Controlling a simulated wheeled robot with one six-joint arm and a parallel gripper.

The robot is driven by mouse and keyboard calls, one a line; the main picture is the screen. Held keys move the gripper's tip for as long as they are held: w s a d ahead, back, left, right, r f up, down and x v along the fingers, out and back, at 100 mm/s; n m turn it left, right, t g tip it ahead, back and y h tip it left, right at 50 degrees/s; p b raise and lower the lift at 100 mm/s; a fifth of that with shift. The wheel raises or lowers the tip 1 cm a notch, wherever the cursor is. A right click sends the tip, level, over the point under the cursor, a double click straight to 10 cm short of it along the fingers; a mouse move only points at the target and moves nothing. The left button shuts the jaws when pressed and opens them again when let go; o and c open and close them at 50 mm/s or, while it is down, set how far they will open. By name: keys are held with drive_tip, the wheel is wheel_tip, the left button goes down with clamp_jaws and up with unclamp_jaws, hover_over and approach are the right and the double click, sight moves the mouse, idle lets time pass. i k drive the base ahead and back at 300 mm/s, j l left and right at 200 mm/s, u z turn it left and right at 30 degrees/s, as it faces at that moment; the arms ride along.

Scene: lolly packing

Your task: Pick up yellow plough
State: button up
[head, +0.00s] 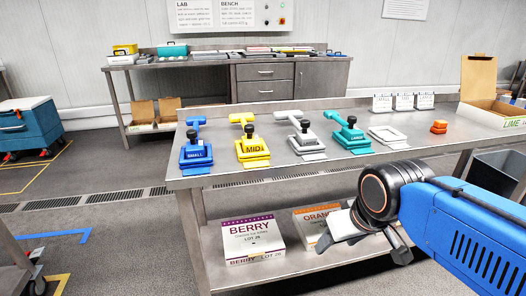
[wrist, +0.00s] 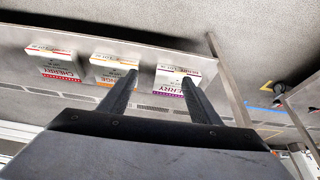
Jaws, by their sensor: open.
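A yellow T-shaped piece (head: 243,118), which looks like the yellow plough, lies on the steel bench (head: 330,185) in the head view. It is just behind the yellow MIDI block (head: 252,151) with its black knob. My gripper (wrist: 160,77) is open and empty in the wrist view, its two dark fingers apart. In the head view my gripper is low at the bench's front right, well away from the yellow piece. The wrist view does not show the yellow piece.
Blue SMALL (head: 196,154), grey (head: 303,138) and teal (head: 350,135) blocks stand beside the yellow one, with similar T-shaped pieces behind. A white frame (head: 387,134) and orange pieces (head: 439,127) lie further right. A BERRY box (head: 250,236) sits on the lower shelf.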

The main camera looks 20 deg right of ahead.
sight(251, 143)
drive_tip(key=j+z, duration=0.2)
drive_tip(key=j, duration=3)
